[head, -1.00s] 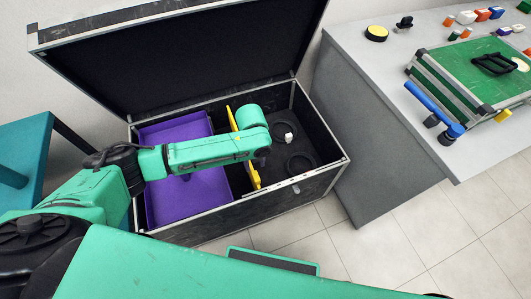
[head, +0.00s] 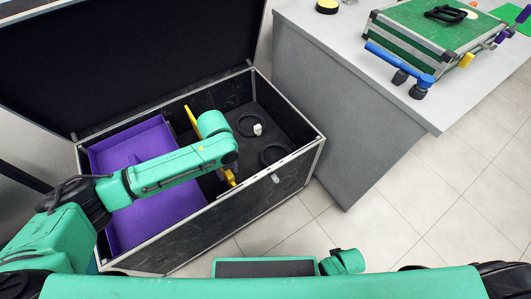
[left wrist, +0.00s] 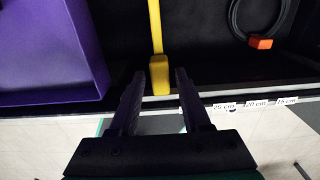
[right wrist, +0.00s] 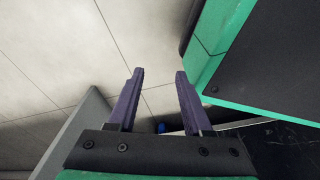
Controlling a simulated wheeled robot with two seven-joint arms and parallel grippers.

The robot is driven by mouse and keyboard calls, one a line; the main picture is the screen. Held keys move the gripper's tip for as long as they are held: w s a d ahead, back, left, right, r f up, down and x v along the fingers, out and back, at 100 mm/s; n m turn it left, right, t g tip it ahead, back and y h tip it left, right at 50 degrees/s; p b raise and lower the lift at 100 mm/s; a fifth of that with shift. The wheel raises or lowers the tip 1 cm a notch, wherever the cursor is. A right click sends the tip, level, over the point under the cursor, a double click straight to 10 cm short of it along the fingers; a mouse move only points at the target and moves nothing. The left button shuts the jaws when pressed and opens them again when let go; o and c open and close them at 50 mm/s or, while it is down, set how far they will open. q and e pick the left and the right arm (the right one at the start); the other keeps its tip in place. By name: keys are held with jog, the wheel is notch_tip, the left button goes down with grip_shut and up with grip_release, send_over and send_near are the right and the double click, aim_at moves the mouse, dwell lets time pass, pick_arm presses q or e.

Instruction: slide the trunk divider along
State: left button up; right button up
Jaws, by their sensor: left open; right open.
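The black trunk (head: 262,190) stands open. Its divider has a yellow top edge (head: 190,120), partly hidden by my left arm in the head view. In the left wrist view the divider shows as a yellow bar (left wrist: 155,25) ending in a thicker yellow block (left wrist: 159,82) near the trunk's front wall. My left gripper (left wrist: 160,73) is open, its fingertips on either side of that block in the picture; contact cannot be told. My right gripper (right wrist: 160,73) is open and empty, with floor beyond it in the right wrist view.
A purple tray (head: 130,155) fills the trunk's left part. Black coils (head: 274,154) and a small white item (head: 257,129) lie right of the divider. The front rim carries centimetre labels (left wrist: 255,104). A grey counter (head: 330,100) with a green case (head: 430,30) stands at right.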

pick_arm(q)
jog(key=c, duration=0.4)
grip_shut()
jog(key=w+d+b, duration=0.6)
jog(key=w+d, duration=0.1)
jog(key=d, duration=0.4)
jog(key=shift+w+d, duration=0.35)
jog(key=o, duration=0.6)
grip_release()
jog(key=shift+s, duration=0.1)
pick_arm(e)
jog(key=w+a+r, duration=0.3)
jog(key=w+r, duration=0.5)
jog(key=r, duration=0.3)
jog(key=shift+w+a, duration=0.2)
jog(key=shift+w, duration=0.05)
pick_arm(q)
jog(key=shift+o, duration=0.2)
